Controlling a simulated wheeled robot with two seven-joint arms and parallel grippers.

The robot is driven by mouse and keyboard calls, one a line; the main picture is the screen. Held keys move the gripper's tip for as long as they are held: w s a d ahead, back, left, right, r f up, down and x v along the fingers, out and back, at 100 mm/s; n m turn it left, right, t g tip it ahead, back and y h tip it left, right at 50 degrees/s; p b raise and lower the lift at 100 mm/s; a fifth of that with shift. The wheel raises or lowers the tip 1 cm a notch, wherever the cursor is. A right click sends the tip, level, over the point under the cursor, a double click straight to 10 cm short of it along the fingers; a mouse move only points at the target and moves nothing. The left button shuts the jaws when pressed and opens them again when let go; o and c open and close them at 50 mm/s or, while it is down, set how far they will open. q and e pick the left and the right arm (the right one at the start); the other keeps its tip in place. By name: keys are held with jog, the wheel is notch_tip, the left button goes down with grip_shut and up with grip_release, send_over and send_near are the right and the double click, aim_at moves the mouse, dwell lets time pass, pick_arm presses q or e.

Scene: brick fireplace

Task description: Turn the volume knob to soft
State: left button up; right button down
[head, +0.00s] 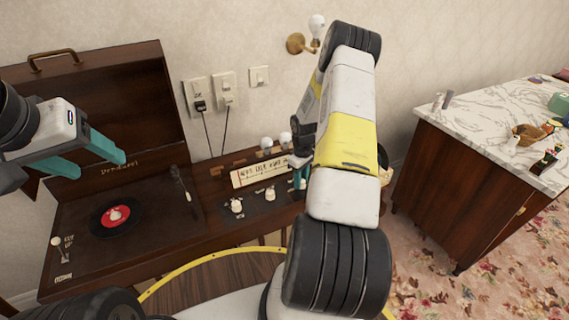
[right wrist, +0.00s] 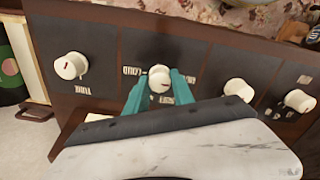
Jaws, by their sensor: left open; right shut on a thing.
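The volume knob (right wrist: 159,78) is a small cream knob on a dark panel, in the middle of the right wrist view. The word LOUD is printed to its left and SOFT below it, partly hidden by a finger. My right gripper (right wrist: 160,86) has its teal fingers on both sides of this knob and is shut on it. In the head view my right gripper (head: 299,178) is mostly hidden behind its own arm, and so is the knob. My left gripper (head: 97,164) is open and empty above the record player (head: 150,243).
The record player's lid (head: 110,110) stands open at the back left. A marble-topped cabinet (head: 480,125) with small items stands at the right. Patterned carpet lies between.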

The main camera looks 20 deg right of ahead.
jog(key=m, duration=0.5)
jog(key=shift+m, duration=0.3)
jog(key=m, duration=0.5)
jog(key=shift+d, duration=0.1)
jog(key=shift+m, duration=0.4)
jog(key=c, duration=1.1)
grip_release()
jog(key=shift+r, duration=0.1)
jog(key=shift+r, duration=3.85)
